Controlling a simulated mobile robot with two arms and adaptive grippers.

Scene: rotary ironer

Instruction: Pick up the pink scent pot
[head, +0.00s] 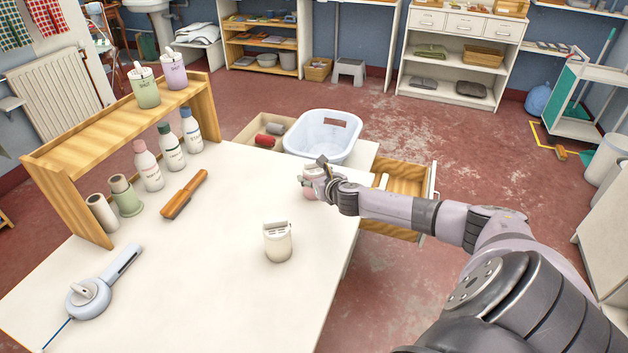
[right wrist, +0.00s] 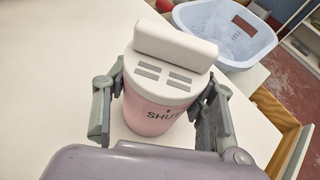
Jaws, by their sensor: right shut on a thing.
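The pink scent pot (head: 308,192) is at the far right part of the white table in the head view, mostly covered by my right gripper (head: 318,178). In the right wrist view the pink pot (right wrist: 148,117) shows a white lid with slots, a raised white grip and part of the word "SHUT". The fingers of my right gripper (right wrist: 164,95) are on both sides of the pot, shut on it. I cannot tell whether its base touches the table. My left gripper is not in view.
A cream pot (head: 277,243) stands nearer on the table. A wooden shelf (head: 122,125) holds a green pot (head: 144,88) and a purple pot (head: 173,72), with bottles below. A pale blue basin (head: 322,137) and an open wooden drawer (head: 405,182) lie beyond.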

